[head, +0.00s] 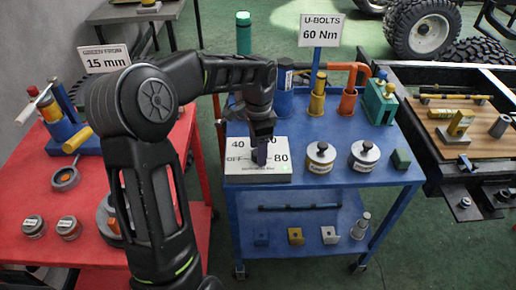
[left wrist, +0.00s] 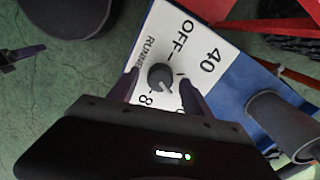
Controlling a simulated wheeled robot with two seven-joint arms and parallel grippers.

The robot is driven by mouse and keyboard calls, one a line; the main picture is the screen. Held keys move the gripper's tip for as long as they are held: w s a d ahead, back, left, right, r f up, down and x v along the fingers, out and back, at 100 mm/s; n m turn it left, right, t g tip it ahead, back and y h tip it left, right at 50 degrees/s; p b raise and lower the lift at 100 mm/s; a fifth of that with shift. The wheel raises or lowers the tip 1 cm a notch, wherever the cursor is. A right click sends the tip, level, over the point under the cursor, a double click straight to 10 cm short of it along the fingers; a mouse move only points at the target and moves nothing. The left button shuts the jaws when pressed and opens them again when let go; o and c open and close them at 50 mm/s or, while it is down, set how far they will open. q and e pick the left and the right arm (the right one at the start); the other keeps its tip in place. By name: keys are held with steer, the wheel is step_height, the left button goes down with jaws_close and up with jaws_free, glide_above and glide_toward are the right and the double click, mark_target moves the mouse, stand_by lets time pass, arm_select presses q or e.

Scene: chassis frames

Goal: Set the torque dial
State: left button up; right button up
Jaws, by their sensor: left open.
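The torque dial panel (head: 280,174) is a white plate on the blue cart, marked OFF, 40 and 80; another mark is mostly hidden. The sign (head: 320,33) above reads U-BOLTS 60 Nm. My left gripper (head: 261,152) hangs over the panel's middle and hides the knob in the head view. In the left wrist view the round grey dial knob (left wrist: 160,77) lies between the fingertips of my left gripper (left wrist: 162,88), which are apart. I cannot tell whether they touch it. A short light mark shows on the knob; its exact setting is unclear. My right gripper is out of view.
Pipes and coloured holders (head: 347,102) stand behind. A red cart (head: 30,185) is at the left, a metal frame (head: 480,75) at the right.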

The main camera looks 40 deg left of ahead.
arm_select(q)
steer(key=shift+f, duration=0.1)
steer(key=shift+c, duration=0.5)
jaws_close()
